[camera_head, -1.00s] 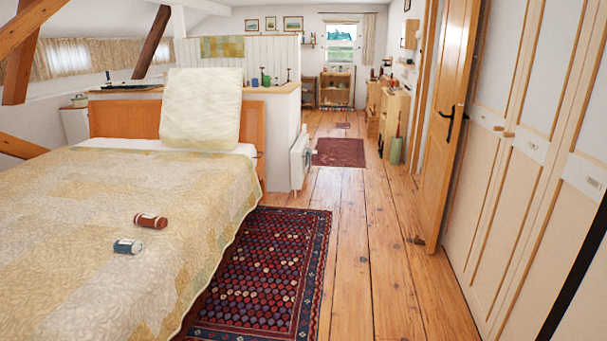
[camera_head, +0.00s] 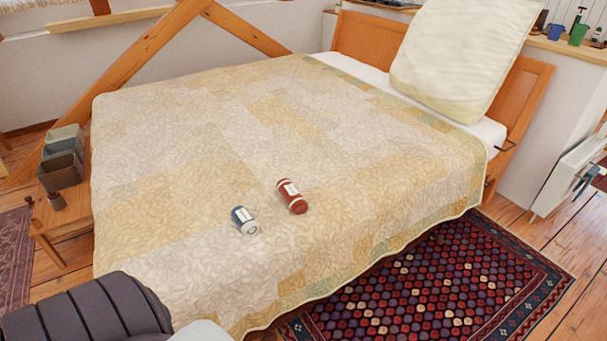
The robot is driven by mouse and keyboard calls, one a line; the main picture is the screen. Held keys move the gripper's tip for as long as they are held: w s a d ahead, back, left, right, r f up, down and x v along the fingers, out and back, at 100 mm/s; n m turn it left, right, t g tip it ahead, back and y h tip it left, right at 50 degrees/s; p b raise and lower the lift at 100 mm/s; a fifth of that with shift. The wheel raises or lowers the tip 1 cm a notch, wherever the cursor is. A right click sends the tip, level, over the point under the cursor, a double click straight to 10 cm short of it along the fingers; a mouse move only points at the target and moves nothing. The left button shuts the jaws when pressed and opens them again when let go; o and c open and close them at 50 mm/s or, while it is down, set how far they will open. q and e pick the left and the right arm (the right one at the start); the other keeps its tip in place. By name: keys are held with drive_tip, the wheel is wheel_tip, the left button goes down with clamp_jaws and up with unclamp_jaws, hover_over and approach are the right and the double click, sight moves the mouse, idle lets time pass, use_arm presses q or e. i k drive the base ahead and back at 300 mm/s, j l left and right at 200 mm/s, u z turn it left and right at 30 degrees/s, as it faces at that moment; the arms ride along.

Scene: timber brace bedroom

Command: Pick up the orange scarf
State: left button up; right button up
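No thing that is clearly an orange scarf shows in the head view. Two small rolls or cylinders lie on the bed's quilt (camera_head: 190,160), near its front edge. The other is a blue roll (camera_head: 244,220) with a white label, a little to the left and nearer. They lie apart. Neither of my grippers is in view. A dark ribbed part at the bottom left seems to be my own arm.
A white pillow (camera_head: 455,60) leans against the wooden headboard (camera_head: 530,85). A patterned red rug (camera_head: 430,285) lies right of the bed. A small wooden table (camera_head: 50,225) with grey boxes (camera_head: 62,155) stands at the left. A radiator (camera_head: 570,175) is at the right.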

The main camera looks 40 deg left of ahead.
sight(298, 205)
drive_tip(key=i+u, duration=0.25)
drive_tip(key=i, duration=0.15)
drive_tip(key=i+l+u, duration=0.25)
drive_tip(key=i, duration=0.2)
drive_tip(key=i+l+u, duration=0.3)
drive_tip(key=i+j, duration=0.1)
